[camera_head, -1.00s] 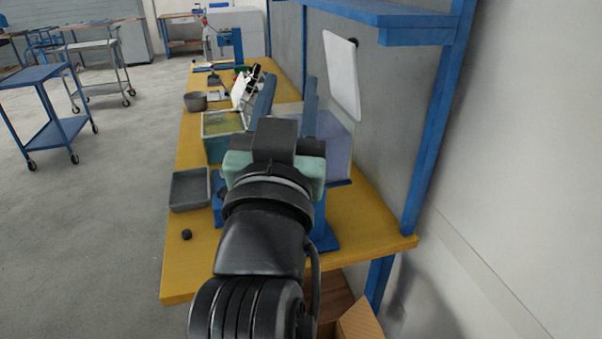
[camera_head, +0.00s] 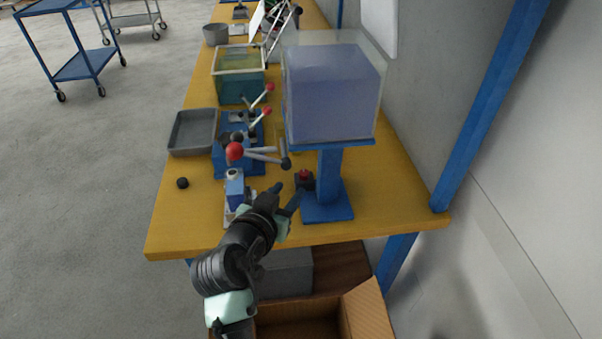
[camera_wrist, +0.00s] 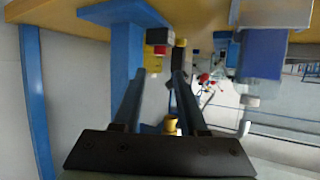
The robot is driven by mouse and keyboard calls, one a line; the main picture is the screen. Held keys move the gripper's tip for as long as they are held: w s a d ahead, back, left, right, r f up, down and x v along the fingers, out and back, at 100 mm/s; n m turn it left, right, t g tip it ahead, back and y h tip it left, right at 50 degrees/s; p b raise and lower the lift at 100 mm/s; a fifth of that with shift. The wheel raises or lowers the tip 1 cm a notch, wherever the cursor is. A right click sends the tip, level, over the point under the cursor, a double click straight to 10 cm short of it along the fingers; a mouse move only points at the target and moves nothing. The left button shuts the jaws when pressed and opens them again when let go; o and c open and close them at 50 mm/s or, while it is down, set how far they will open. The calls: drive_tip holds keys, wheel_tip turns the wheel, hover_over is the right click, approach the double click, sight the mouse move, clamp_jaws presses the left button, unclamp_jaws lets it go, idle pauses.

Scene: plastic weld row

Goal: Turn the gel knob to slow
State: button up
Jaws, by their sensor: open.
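I cannot make out which part is the gel knob, and no slow marking is readable. A small black round piece (camera_head: 182,183) sits on the yellow bench near its left edge. My gripper (camera_head: 286,194) is open and empty over the bench's near end, close to a red button on a dark box (camera_head: 305,182). In the wrist view, my gripper (camera_wrist: 157,76) shows its two fingers apart, with the red button (camera_wrist: 158,49) beyond them. A small yellow piece (camera_wrist: 171,124) shows between the fingers; I cannot tell what it belongs to.
A blue post stand (camera_head: 329,180) carries a clear, violet-tinted box (camera_head: 332,90) right of my gripper. Red-balled levers (camera_head: 235,151) on blue fixtures stand left and beyond. A grey tray (camera_head: 192,132) and a teal tank (camera_head: 238,78) lie farther back. An open carton (camera_head: 366,312) is below the bench.

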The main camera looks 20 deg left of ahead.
sight(304, 173)
drive_tip(key=b+x, duration=0.1)
drive_tip(key=x, duration=0.8)
drive_tip(key=shift+w+f, duration=0.15)
clamp_jaws()
